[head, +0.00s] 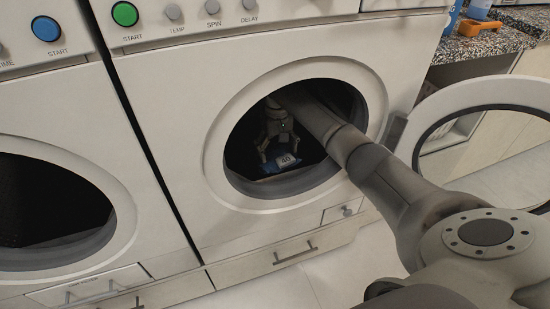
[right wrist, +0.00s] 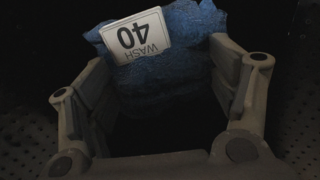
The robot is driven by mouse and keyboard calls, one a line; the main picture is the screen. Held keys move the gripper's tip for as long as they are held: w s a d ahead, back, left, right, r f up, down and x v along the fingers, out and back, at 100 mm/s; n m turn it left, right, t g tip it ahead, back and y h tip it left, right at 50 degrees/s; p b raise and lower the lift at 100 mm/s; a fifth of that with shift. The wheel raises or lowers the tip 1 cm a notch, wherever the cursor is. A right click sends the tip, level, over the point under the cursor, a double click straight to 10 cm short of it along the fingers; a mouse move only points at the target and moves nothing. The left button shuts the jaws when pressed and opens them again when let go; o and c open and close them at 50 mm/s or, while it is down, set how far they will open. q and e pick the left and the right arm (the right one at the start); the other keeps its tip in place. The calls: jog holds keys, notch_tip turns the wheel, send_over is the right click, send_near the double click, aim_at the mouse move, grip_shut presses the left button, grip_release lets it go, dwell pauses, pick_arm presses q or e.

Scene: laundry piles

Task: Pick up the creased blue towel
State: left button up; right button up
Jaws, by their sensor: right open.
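The creased blue towel (head: 276,164) lies inside the drum of the right washing machine, low near the front of the opening. It carries a white label reading "WASH 40". In the right wrist view the towel (right wrist: 160,80) is at the upper middle, with the label upside down. My right gripper (head: 277,156) reaches through the open door into the drum. Its fingers are spread, one on each side of the towel; the right finger overlaps the towel's edge in the wrist view. Whether the fingers touch it I cannot tell. My left gripper is not in view.
The round door (head: 498,88) of this washing machine (head: 170,110) stands open to the right. Another washing machine (head: 60,110) stands at left. A speckled counter (head: 480,42) holds an orange object (head: 480,27).

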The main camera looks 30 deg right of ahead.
jog(key=shift+f, duration=0.2)
jog(key=shift+c, duration=0.3)
jog(key=c, duration=1.1)
jog(key=shift+r, duration=0.1)
